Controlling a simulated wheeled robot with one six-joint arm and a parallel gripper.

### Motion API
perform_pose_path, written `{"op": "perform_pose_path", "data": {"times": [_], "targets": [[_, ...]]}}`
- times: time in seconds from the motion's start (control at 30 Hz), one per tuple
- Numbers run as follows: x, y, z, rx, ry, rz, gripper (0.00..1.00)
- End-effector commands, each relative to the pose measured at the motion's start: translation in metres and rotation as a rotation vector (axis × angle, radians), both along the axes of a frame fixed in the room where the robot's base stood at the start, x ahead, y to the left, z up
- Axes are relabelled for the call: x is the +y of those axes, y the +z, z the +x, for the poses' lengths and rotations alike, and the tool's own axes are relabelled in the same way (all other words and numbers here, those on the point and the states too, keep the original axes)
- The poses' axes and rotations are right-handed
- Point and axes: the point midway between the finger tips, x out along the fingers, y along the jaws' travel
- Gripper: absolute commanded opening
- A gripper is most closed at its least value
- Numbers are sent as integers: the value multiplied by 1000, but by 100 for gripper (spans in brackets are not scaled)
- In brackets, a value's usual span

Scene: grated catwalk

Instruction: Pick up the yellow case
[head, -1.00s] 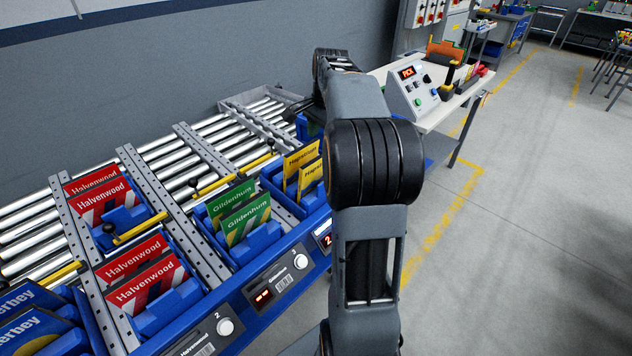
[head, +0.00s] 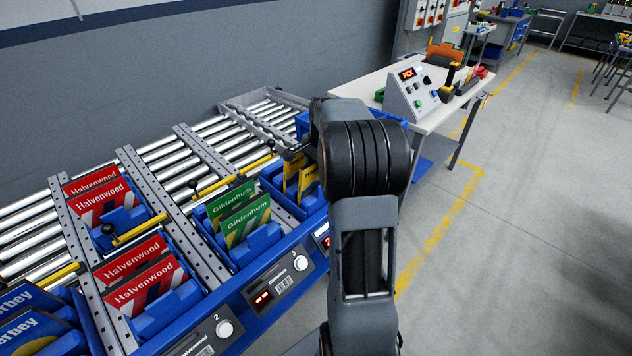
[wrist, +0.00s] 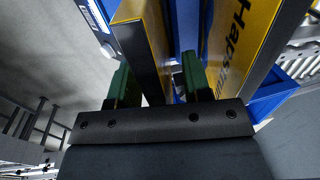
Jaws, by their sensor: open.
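Two yellow cases stand upright in a blue bin (head: 290,206) on the roller rack in the head view. The rear case (head: 291,171) and front case (head: 307,181) are partly covered by my arm. In the wrist view, one yellow case (wrist: 143,45) extends down between the two green fingers of my gripper (wrist: 158,78). The other yellow case (wrist: 238,45), with dark lettering, lies to the right of the right finger. My gripper is open; I cannot tell whether either finger touches a case. In the head view the fingers are mostly hidden.
Green cases (head: 243,217) stand in the adjoining blue bin, and red cases (head: 140,285) further left. A white table (head: 440,117) with a control box (head: 410,95) stands beyond.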

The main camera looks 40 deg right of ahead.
Motion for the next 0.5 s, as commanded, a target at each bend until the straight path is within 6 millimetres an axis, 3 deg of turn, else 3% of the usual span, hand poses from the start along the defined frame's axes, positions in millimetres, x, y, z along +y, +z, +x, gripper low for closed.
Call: {"op": "perform_pose_path", "data": {"times": [0.27,0.5], "targets": [[0,-3,0,0,0,0,45],[0,-2,0,0,0,0,22]]}}
